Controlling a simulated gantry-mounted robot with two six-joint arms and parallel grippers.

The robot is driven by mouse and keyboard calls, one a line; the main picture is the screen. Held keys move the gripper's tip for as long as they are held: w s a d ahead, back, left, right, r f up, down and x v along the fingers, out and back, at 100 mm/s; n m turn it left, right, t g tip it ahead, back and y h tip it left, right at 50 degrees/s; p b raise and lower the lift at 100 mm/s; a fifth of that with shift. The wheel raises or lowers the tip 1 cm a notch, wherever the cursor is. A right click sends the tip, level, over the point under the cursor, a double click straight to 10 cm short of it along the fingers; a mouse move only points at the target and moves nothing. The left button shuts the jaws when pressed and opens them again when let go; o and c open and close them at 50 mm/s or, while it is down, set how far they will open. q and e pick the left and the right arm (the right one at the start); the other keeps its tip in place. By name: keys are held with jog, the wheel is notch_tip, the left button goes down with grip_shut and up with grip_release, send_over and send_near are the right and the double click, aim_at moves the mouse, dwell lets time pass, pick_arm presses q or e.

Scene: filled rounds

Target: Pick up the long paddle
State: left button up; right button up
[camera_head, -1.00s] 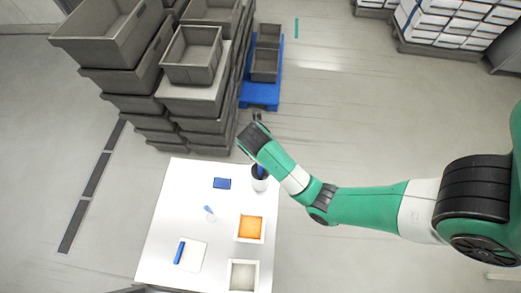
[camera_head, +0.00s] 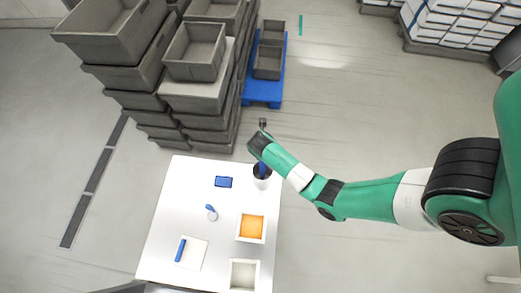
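My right arm reaches in from the right, and its gripper (camera_head: 263,124) is just past the far edge of the white table (camera_head: 165,215). It is too small to tell whether it is open or shut. Several blue things are on the table, and I cannot tell for sure which is the long paddle. A blue bar (camera_head: 181,250) lies on a white square plate (camera_head: 195,255). A short blue stick (camera_head: 210,208) stands on a small pale round base. A blue upright piece (camera_head: 262,168) shows at a dark-rimmed white cup (camera_head: 262,183), close below my wrist. My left gripper is not in view.
A white box with orange filling (camera_head: 251,228) and a pale box (camera_head: 244,274) stand at the table's right side. A flat blue block (camera_head: 223,182) lies near the back. Grey crate stacks (camera_head: 190,95) rise behind the table.

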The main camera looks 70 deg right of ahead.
grip_shut()
dwell(0.5)
